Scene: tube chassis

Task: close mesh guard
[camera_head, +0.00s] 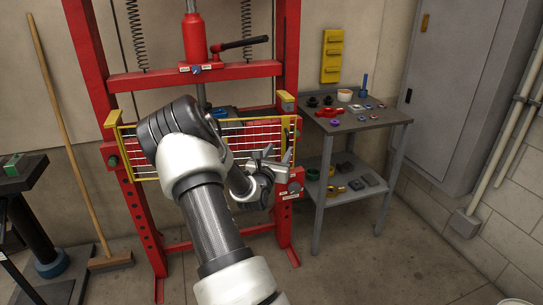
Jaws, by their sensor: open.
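The mesh guard (237,139) is a yellow frame with white wire mesh. It spans the front of the red press frame (291,50), between the two uprights, at the height of the press bed. My arm covers much of its left and middle part. My gripper (270,160) is at the guard's lower right part, in front of the mesh or very close to it. Its fingers are apart and I see nothing held between them. Whether a finger touches the guard, and whether the guard is fully against the frame, I cannot tell.
A grey two-tier cart (391,119) with small parts stands right of the press. A broom (75,150) leans at the left, beside a dark bench (30,178). The floor (360,265) at front right is clear.

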